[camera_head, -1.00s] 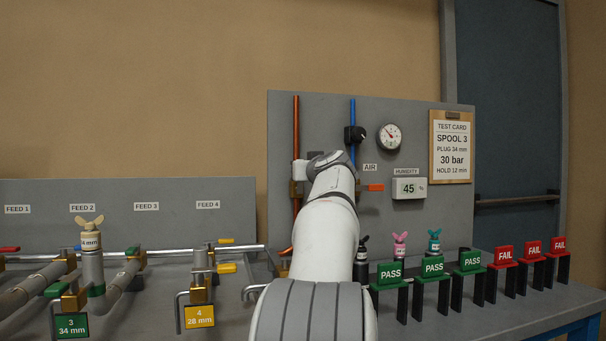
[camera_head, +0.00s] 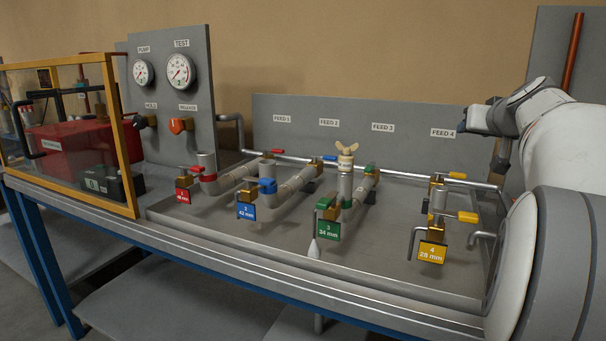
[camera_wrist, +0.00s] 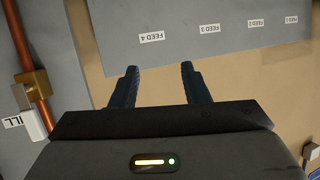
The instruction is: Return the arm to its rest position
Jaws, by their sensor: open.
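My white arm reaches in from the right edge of the head view. My gripper (camera_head: 476,120) is at the end of it, small and dark, in front of the back panel near the FEED 4 label. In the wrist view, my gripper's two dark fingers (camera_wrist: 160,86) stand apart with nothing between them. Beyond the fingers, the wrist view shows the grey panel (camera_wrist: 200,50) with the feed labels, upside down. My arm hides part of the bench's right end.
The bench bears the pipe spools with the green 34 mm tag (camera_head: 327,231) and yellow 28 mm tag (camera_head: 431,252). A gauge panel (camera_head: 200,60) and a yellow-framed case (camera_head: 132,150) stand left. A copper pipe (camera_wrist: 30,75) runs close to my gripper in the wrist view.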

